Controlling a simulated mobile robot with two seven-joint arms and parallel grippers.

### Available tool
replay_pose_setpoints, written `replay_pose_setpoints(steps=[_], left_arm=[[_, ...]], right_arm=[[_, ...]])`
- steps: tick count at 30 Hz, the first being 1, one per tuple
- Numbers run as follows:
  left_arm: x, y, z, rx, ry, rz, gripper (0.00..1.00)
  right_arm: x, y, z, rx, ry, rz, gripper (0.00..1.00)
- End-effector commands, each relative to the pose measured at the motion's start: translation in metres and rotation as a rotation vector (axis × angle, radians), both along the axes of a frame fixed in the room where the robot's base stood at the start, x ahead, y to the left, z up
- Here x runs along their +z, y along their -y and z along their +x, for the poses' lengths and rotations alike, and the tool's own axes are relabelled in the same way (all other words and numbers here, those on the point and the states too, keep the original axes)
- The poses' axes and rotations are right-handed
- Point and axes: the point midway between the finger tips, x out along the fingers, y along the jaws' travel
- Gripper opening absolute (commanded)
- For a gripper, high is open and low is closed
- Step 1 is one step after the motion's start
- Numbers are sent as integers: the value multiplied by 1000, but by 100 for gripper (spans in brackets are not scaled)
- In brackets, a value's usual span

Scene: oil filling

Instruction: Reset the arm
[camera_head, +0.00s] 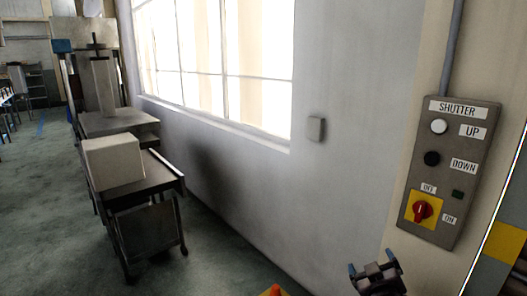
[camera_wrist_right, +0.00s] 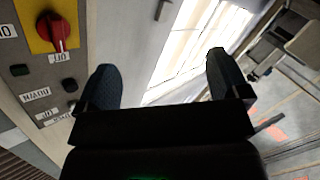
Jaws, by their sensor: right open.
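My right gripper (camera_head: 372,268) is at the bottom right of the head view, below and left of the shutter control box (camera_head: 456,170). Its two fingers stand apart with nothing between them, as the right wrist view (camera_wrist_right: 162,88) also shows. The grey box carries a white UP button (camera_head: 438,126), a black DOWN button (camera_head: 432,158) and a red rotary switch (camera_head: 422,210) on a yellow plate. The red switch (camera_wrist_right: 60,32) shows upside down at the upper left of the right wrist view, apart from the fingers. My left gripper is not in view.
A bright window (camera_head: 215,60) and a small wall box (camera_head: 316,129) are on the grey wall. A metal cart (camera_head: 150,220) bearing a pale box (camera_head: 113,162) stands at left. Open floor (camera_head: 45,200) lies left.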

Motion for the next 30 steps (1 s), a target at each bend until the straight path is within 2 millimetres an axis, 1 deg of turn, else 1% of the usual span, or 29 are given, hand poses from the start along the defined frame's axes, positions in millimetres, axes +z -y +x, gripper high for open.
replay_pose_setpoints(steps=[1,5,6,8,9,11,13,15,18,21,24,27,30], left_arm=[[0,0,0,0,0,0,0],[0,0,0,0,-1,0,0],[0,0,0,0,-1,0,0],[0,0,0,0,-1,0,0],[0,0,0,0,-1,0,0],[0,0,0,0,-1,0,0],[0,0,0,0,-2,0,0],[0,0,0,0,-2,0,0],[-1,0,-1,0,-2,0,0],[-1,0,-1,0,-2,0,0],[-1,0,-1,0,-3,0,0],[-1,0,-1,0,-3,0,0],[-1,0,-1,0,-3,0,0]], right_arm=[[-17,-2,-19,24,-13,68,94],[-53,-8,-64,66,-46,227,94],[-63,-9,-79,73,-62,268,94],[-79,-9,-101,77,-86,323,94],[-89,-10,-117,77,-106,354,94],[-105,-9,-140,72,-140,393,94],[-123,-8,-168,60,-186,424,94],[-142,-6,-196,42,-236,438,94],[-164,-2,-231,15,-302,441,94],[-180,3,-257,-9,-350,441,94],[-189,6,-272,-23,-377,441,94],[-192,7,-277,-28,-385,441,94],[-192,7,-277,-28,-385,441,94]])
